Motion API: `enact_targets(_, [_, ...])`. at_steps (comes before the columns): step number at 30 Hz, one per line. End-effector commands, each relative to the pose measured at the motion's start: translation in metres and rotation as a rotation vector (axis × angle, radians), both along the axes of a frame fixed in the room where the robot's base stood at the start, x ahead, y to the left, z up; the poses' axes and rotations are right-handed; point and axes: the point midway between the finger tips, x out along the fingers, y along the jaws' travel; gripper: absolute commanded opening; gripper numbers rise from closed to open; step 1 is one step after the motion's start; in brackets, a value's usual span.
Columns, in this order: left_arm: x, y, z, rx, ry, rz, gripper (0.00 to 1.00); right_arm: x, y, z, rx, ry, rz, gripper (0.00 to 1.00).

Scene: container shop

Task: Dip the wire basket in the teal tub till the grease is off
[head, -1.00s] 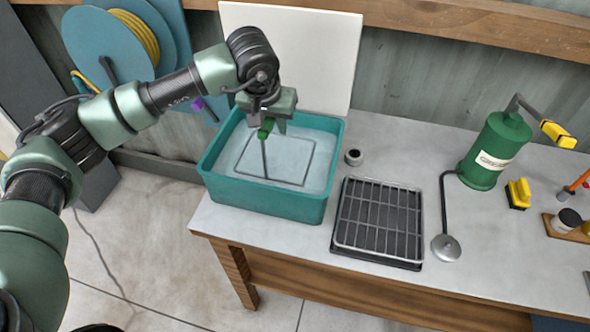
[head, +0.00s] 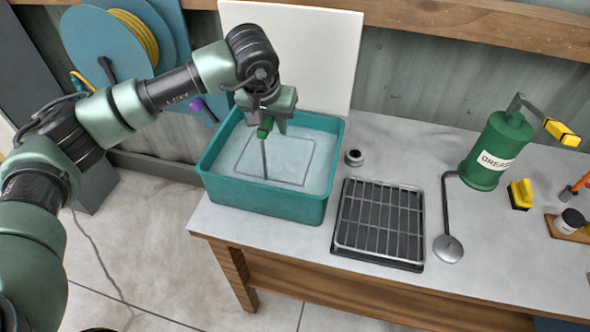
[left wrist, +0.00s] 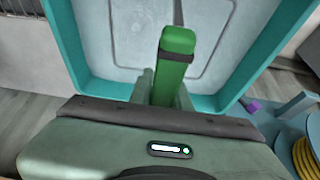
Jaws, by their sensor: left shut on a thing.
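The teal tub (head: 265,202) stands at the left end of the bench, with cloudy pale liquid in it. My left gripper (head: 265,127) is over the tub and shut on the green handle (head: 264,132) of the wire basket. The handle also shows in the left wrist view (left wrist: 176,57). A thin dark rod (head: 265,160) runs from the handle down into the liquid. Only a faint rectangular outline (head: 312,160) of the basket shows through the liquid; its mesh and any grease are hidden. My right gripper is not in view.
A dark tray with a wire rack (head: 380,222) lies right of the tub, with a small dark round piece (head: 354,157) behind it. A green grease canister (head: 494,152), a yellow brush (head: 520,193) and a metal disc on a rod (head: 447,248) are further right. A white panel (head: 320,60) stands behind.

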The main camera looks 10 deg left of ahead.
Motion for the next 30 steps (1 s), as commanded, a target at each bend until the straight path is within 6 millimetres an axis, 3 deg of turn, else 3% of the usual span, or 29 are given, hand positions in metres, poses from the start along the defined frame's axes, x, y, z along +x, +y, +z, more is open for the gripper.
enact_targets(11, [0.0, 0.0, 0.007, 0.0, -0.002, 0.0, 0.0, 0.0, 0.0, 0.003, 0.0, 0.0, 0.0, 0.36])
enact_targets(30, [0.001, 0.0, 0.082, 0.0, -0.003, 0.0, 0.0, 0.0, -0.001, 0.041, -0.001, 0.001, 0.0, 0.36])
